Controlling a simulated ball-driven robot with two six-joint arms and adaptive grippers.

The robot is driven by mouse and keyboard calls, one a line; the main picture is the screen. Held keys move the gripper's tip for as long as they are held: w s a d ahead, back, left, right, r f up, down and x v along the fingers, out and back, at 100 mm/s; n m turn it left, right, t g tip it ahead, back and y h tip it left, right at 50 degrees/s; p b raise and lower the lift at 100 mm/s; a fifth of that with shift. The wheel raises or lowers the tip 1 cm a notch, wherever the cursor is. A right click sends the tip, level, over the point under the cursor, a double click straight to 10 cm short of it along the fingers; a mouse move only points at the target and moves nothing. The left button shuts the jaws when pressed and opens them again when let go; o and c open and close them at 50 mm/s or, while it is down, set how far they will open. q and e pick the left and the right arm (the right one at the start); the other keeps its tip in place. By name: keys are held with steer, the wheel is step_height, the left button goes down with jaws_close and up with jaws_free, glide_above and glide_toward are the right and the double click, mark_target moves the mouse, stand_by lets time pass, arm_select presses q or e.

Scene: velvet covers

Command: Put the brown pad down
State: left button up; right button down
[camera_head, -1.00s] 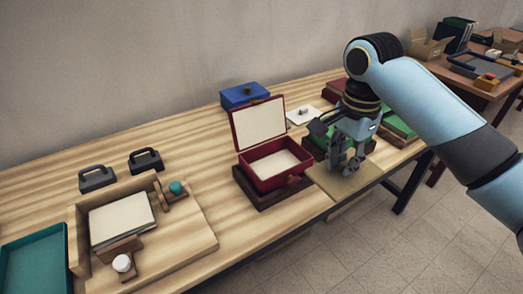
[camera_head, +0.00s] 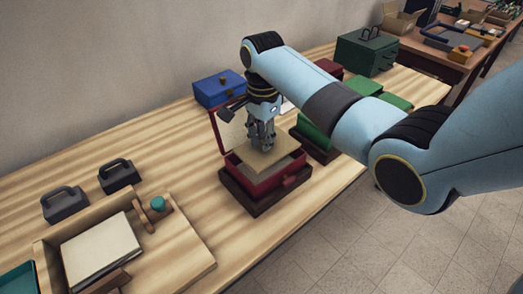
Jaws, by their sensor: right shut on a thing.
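My right gripper (camera_head: 265,147) points down over the open red box (camera_head: 271,186) and is shut on a thin tan-brown pad (camera_head: 284,152). The pad is about level with the box's opening and covers most of it. I cannot tell whether it touches the box's inside or hovers just above. The box's lid stands open at the back, partly hidden behind the gripper. The box sits on a dark brown base (camera_head: 245,200). My left gripper is not in view.
A blue box (camera_head: 218,90) stands behind. Green boxes (camera_head: 315,130) lie to the right, with a dark green case (camera_head: 366,52) beyond. Two grey handled weights (camera_head: 118,176) and a wooden tray with white sheets (camera_head: 100,250) are at left.

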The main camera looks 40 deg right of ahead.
mark_target(262, 151)
step_height(262, 151, down, 3)
steer(key=shift+a+f, duration=0.1)
steer(key=shift+f, duration=1.05)
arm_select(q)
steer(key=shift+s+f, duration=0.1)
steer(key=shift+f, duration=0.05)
arm_select(e)
steer(key=c, duration=1.3)
jaws_free()
steer(key=shift+o, duration=0.2)
steer(key=shift+r, duration=0.1)
steer(key=shift+w+r, duration=0.1)
steer(key=shift+r, duration=0.25)
step_height(262, 151, up, 12)
steer(key=shift+r, duration=0.2)
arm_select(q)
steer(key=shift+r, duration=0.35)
